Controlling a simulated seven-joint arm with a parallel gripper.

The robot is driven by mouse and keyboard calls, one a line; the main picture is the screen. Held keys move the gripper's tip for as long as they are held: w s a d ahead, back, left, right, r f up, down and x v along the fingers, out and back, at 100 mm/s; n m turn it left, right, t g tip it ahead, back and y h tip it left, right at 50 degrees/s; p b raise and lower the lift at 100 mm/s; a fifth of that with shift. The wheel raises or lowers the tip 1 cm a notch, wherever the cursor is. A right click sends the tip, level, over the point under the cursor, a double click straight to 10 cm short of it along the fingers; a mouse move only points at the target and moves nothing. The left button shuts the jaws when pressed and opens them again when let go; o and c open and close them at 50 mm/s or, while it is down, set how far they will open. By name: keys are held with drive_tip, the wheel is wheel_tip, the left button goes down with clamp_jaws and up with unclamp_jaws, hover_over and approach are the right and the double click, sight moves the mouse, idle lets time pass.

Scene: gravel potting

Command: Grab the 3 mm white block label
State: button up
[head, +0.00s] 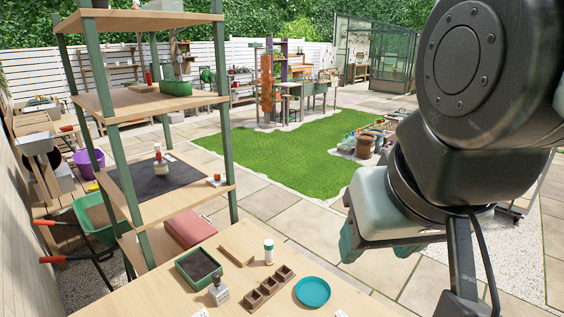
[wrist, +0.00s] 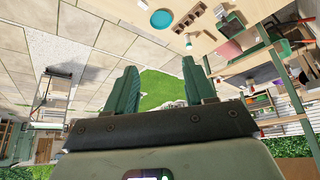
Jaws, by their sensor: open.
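Several small white labelled pieces show in the head view, and I cannot read which one says 3 mm. One white block with a knob (head: 160,161) stands on the dark mat of the middle shelf. Another white piece (head: 218,180) sits at that shelf's right corner. A grey-white block with a dark knob (head: 219,291) stands on the front table. Two white pieces (head: 200,313) (head: 341,314) are cut off at the bottom edge. My gripper (head: 378,247) is open and empty, to the right of the table and shelf. Its green fingers (wrist: 163,82) stand apart in the wrist view.
The wooden table (head: 150,297) carries a soil tray (head: 198,266), a wooden board (head: 237,249), a white jar (head: 269,252), a brown pot strip (head: 268,287) and a teal dish (head: 312,292). A green-posted shelf (head: 140,101) rises at left. Open paving (head: 266,203) lies beyond.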

drive_tip(key=m+t+y, duration=0.8)
drive_tip(key=m+y, duration=0.3)
drive_tip(key=m, duration=1.7)
hover_over(337, 313)
drive_tip(key=v, duration=0.7)
wheel_tip(337, 313, down, 34)
drive_tip(key=shift+m+t, duration=0.3)
drive_tip(key=shift+m, duration=0.1)
wheel_tip(337, 313, down, 9)
drive_tip(key=shift+w, duration=0.15)
drive_tip(key=shift+w+a+r, duration=0.25)
drive_tip(key=shift+w+a, duration=0.25)
drive_tip(key=shift+w, duration=0.15)
drive_tip(key=shift+x, duration=2.95)
